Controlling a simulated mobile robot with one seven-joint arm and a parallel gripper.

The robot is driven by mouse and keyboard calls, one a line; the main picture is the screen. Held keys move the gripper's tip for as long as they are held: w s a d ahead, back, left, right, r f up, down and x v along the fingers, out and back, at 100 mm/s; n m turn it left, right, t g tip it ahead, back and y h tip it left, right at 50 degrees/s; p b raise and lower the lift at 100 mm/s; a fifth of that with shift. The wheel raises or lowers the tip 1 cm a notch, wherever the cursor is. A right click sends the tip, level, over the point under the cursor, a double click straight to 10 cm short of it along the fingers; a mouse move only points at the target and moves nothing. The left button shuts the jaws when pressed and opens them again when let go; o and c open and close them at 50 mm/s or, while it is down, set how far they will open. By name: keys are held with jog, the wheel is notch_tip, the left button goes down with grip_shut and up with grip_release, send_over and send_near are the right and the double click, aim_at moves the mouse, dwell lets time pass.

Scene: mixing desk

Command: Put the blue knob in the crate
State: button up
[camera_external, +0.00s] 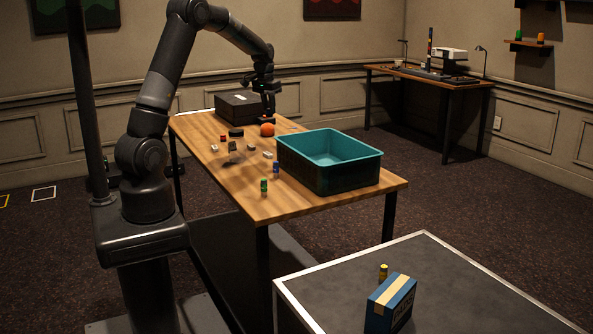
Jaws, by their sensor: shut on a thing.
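My gripper (268,117) points down above the far part of the wooden table, to the left of and beyond the crate. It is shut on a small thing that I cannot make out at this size. No blue knob can be told for sure; it may be what the fingers hide. The teal crate (335,178) stands on the near right part of the table, open at the top, and its visible inner walls are bare. Part of its floor is hidden by the near wall.
An orange ball (267,130) shows just below my fingertips. A blue cylinder (276,168) and a green one (264,185) stand left of the crate. Several small items lie on the table's left half. A black box (239,105) is at the far end.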

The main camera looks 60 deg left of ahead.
jog(key=w+d, duration=0.3)
jog(key=d, duration=1.1)
jog(key=w+d, duration=0.3)
jog(key=d, duration=1)
jog(key=w+a+f, duration=0.1)
jog(key=a+f, duration=0.2)
jog(key=f, duration=0.1)
jog(key=w+a+f, duration=0.1)
jog(key=a+f, duration=0.3)
jog(key=w+a+f, duration=0.2)
jog(key=a+f, duration=0.2)
jog(key=shift+w+a, duration=0.1)
jog(key=shift+a, duration=0.05)
jog(key=shift+f, duration=2)
jog(key=shift+f, duration=0.1)
jog(key=o, duration=1)
jog(key=shift+c, duration=0.2)
